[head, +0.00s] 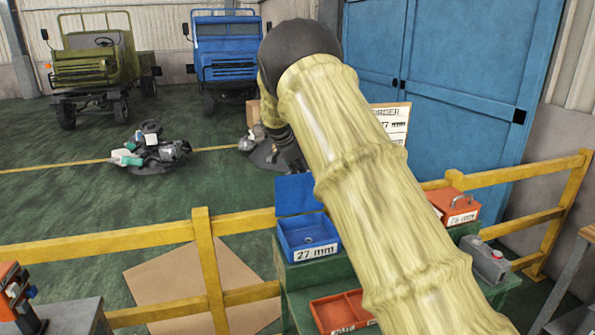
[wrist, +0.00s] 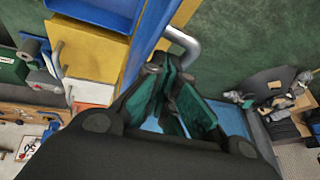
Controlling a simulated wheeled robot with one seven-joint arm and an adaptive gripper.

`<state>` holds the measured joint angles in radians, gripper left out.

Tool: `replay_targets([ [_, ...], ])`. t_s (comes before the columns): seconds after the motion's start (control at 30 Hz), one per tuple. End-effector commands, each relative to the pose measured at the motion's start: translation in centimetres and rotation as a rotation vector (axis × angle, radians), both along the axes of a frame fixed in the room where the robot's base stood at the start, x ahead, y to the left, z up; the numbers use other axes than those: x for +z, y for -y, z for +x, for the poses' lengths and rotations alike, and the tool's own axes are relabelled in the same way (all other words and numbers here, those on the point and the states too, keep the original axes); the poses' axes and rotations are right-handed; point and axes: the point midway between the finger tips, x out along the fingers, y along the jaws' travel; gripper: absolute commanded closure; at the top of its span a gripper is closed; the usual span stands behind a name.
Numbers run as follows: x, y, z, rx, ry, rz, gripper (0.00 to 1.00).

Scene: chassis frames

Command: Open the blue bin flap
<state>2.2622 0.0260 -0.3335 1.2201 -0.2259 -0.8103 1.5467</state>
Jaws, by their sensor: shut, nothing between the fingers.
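The blue bin (head: 308,236), labelled 27 mm, stands on a green stand in the head view. Its blue flap (head: 298,194) is raised at the back, tilted upright, and the inside shows with a small ring-like item on its floor. My gripper is dark and partly hidden behind my pale arm in the head view, above and behind the flap. In the wrist view my gripper (wrist: 168,75) is shut and empty, its fingertips beside a grey bent bar (wrist: 184,44) and a blue edge. I cannot tell whether it touches either.
An open red tray (head: 342,312) is below the blue bin. A yellow railing (head: 208,270) crosses in front of the green floor. Parts lie in heaps (head: 150,150) beyond it.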

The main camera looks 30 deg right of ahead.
Motion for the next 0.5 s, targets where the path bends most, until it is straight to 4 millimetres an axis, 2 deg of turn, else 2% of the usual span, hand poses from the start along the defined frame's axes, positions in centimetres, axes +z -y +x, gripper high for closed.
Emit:
replay_targets([
  [0.27, 2.5, -0.7, 0.1, -0.002, 0.001, -0.001, 1.00],
  [0.5, 6.2, -1.7, 0.0, -0.007, 0.001, -0.001, 1.00],
])
